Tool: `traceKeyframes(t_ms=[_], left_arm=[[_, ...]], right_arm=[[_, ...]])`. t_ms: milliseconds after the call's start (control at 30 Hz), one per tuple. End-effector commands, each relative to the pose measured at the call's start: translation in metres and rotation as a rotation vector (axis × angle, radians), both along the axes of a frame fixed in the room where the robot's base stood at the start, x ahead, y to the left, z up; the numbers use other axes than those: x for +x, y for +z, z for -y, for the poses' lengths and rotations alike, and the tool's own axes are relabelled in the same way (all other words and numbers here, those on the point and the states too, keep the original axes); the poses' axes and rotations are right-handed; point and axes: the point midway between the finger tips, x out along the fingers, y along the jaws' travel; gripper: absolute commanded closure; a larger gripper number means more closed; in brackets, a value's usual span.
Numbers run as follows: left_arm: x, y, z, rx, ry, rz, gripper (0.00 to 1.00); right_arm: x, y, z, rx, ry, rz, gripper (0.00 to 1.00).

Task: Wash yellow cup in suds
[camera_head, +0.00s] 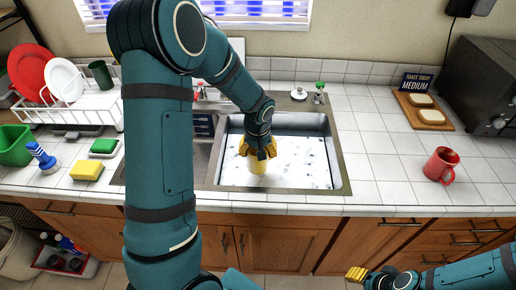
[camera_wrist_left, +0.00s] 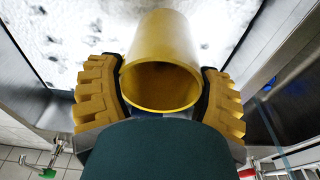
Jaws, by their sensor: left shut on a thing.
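The yellow cup (camera_head: 257,178) is in the right-hand basin of the sink (camera_head: 342,172), at the white suds (camera_head: 300,165). My left gripper (camera_head: 258,148) reaches down from above and is shut on the cup. In the left wrist view, the yellow cup (camera_wrist_left: 162,45) sits between the two yellow fingers of my left gripper (camera_wrist_left: 160,92), its open mouth towards the camera. I cannot tell how deep its lower end is in the suds. My right gripper (camera_head: 365,275) is low at the right, in front of the cabinets, apart from everything; its fingers show only partly.
A red mug (camera_head: 441,165) stands on the right counter, near a toast board (camera_head: 422,112) and a dark oven (camera_head: 480,85).

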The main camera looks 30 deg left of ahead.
Motion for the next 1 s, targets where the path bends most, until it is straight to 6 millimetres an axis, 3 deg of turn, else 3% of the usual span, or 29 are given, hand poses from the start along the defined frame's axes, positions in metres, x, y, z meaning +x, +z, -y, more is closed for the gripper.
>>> traceKeyframes(t_ms=[700, 1000], left_arm=[[0.0, -0.082, 0.0, 0.0, 0.0, 0.0, 0.73], [0.0, -0.104, 0.0, -0.001, 0.002, 0.001, 0.73]], right_arm=[[-0.009, -0.059, -0.002, 0.006, 0.02, -0.021, 0.55], [-0.005, -0.079, -0.001, 0.003, 0.018, -0.01, 0.55]])
